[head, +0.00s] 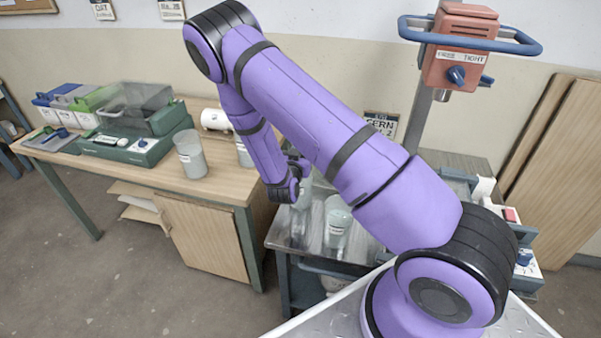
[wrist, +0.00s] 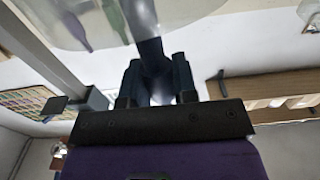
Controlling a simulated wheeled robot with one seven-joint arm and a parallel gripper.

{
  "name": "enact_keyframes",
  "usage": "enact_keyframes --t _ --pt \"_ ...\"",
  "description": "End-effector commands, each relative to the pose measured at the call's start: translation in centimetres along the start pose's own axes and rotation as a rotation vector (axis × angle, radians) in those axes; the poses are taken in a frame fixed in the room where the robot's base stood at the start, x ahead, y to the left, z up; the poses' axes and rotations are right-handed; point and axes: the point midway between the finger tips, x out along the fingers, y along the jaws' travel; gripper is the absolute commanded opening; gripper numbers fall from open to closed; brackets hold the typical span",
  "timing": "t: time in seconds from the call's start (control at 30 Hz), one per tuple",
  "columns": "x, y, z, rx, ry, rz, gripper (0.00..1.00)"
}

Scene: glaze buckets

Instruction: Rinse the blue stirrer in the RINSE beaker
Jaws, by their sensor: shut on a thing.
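My gripper (wrist: 157,85) is shut on a slim grey-blue thing (wrist: 147,30), likely the blue stirrer, which runs up out of the top of the wrist view. A large clear round vessel with a purple and a green stick (wrist: 75,28) in or behind it fills the top left there. In the head view my gripper is low over the metal table, mostly hidden by my arm. A clear labelled beaker (head: 338,228) stands just right of it, and another vessel (head: 302,195) is partly hidden behind my wrist. The labels are too small to read, so I cannot tell which is RINSE.
A wooden bench (head: 110,172) on the left carries a grey labelled bucket (head: 190,155), a white roll-shaped thing (head: 215,119) and a green device (head: 135,140). A red machine with a blue handle (head: 462,50) rises behind the metal table (head: 285,235). The floor in front is clear.

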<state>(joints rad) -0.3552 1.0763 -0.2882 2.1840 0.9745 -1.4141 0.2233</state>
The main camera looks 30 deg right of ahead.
Motion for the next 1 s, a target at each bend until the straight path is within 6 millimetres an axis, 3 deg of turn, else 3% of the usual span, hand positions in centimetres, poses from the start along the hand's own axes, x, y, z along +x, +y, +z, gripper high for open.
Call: enact_keyframes --t 1.0 --pt "0.0 0.0 -5.8 0.001 0.001 0.000 0.00"
